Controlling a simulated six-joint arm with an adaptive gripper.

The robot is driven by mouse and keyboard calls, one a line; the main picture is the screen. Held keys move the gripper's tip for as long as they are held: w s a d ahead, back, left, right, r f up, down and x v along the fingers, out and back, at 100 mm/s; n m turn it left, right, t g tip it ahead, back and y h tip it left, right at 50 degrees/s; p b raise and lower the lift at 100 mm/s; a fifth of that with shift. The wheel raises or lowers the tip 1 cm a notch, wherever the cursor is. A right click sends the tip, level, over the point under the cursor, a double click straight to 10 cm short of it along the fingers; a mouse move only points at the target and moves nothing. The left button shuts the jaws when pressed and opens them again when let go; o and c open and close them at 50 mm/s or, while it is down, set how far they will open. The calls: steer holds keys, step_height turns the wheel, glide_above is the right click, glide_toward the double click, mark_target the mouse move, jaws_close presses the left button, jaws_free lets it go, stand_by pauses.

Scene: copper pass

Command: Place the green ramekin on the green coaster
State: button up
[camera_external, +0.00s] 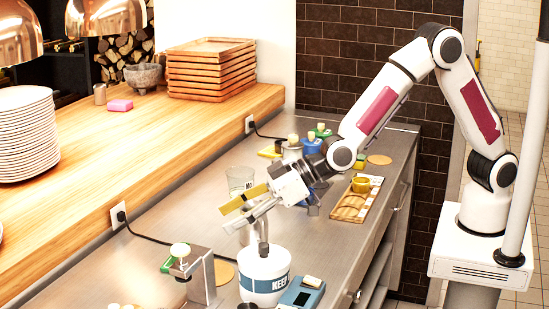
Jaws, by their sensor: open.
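My gripper (227,220) is open, with its fingers pointing left and down over the steel counter. It is above and slightly left of a white canister, and nothing shows between its fingers. A small green object with a pale top (320,131) stands at the back of the counter, beyond my wrist. Another green piece (168,264) shows at the front left by a metal stand. I cannot tell whether either is the green ramekin. I cannot make out a green coaster for certain; my arm hides part of the counter.
The white canister (265,284) marked KEEP stands below my gripper, beside a teal device (301,293). A clear glass (240,179) stands behind. A wooden tray (347,210) holds a yellow cup (361,184). A raised wooden shelf (130,145) borders the left.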

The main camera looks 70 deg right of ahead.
steer(key=shift+d+r, duration=0.1)
stand_by(0.7)
steer(key=s+d+r+m+g+h, duration=0.1)
steer(key=s+d+r, duration=0.2)
steer(key=d, duration=0.5)
steer(key=s+d+r+m+h, duration=0.1)
steer(key=s+d+r, duration=0.25)
steer(key=d, duration=0.55)
steer(key=s+d+r+m+g+h, duration=0.15)
steer(key=d+r, duration=0.25)
steer(key=d, duration=0.4)
steer(key=s+d+f+m+g+h, duration=0.1)
steer(key=s+d, duration=0.8)
steer(key=s, duration=0.3)
steer(key=s+d+m+g+h, duration=0.1)
steer(key=s+d+m+h, duration=0.1)
steer(key=s+d, duration=0.7)
steer(key=s, duration=0.3)
steer(key=shift+s+f, duration=0.35)
steer(key=shift+s, duration=0.05)
steer(key=shift+d, duration=0.1)
